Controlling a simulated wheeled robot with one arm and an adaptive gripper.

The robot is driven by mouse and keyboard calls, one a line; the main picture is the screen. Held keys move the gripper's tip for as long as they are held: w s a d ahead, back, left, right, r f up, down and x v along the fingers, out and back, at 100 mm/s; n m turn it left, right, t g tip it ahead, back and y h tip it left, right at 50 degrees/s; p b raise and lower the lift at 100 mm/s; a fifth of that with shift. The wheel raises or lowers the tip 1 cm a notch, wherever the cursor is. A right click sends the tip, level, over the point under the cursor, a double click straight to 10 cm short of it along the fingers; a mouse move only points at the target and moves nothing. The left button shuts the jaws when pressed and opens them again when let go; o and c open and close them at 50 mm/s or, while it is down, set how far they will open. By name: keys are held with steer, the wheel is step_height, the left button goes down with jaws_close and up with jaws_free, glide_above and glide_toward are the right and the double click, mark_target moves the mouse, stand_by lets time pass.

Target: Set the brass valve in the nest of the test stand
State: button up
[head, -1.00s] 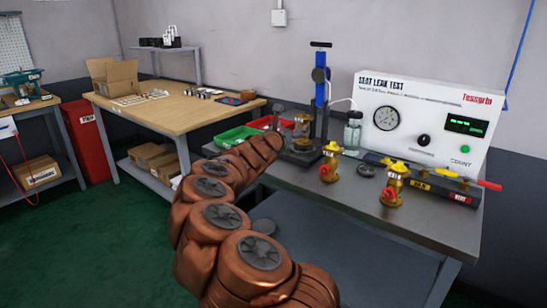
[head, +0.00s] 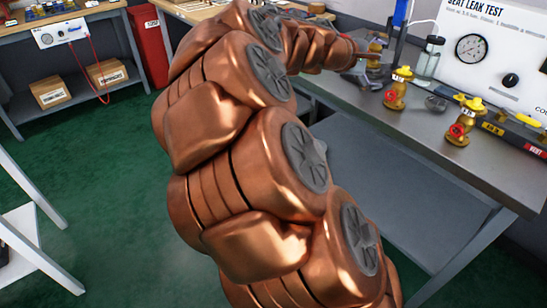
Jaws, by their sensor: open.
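My copper-coloured arm reaches across the view to the test stand at the top. My gripper (head: 366,54) is small and dark there, open, close beside a brass valve (head: 377,45) at the foot of the stand's blue column (head: 400,13). The valve looks upright over the dark base of the test stand (head: 377,70). Whether it is fully seated in the nest, or touches a finger, is too small to tell. Two more brass valves with yellow caps and red round parts stand on the bench, one nearer the stand (head: 397,90) and one further right (head: 464,124).
A glass jar (head: 428,58) stands right of the column, before the white leak-test panel (head: 487,48). A dark round part (head: 436,103) lies between the two standing valves. The bench's front strip (head: 440,150) is clear.

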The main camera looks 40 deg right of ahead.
steer(key=s+a+f+m+y, duration=0.1)
steer(key=s+a+f+y, duration=0.3)
steer(key=a, duration=0.9)
steer(key=s+a+f+m+y, duration=0.1)
steer(key=s+a+f+y, duration=0.4)
steer(key=a+f, duration=0.5)
steer(key=s+a+f+m+y, duration=0.1)
steer(key=s+a+f+y, duration=0.3)
steer(key=a, duration=1.3)
step_height(320, 180, down, 4)
steer(key=shift+s+a+f+g+y, duration=0.1)
steer(key=shift+s+a+g+y, duration=0.3)
steer(key=shift+s, duration=0.45)
steer(key=s+p+v, duration=0.2)
steer(key=p+v, duration=0.8)
steer(key=s+r+p+v, duration=0.1)
steer(key=s+p+v, duration=0.2)
steer(key=p+v, duration=0.7)
steer(key=shift+r+t+p, duration=0.4)
steer(key=shift+r, duration=0.45)
steer(key=shift+s, duration=0.2)
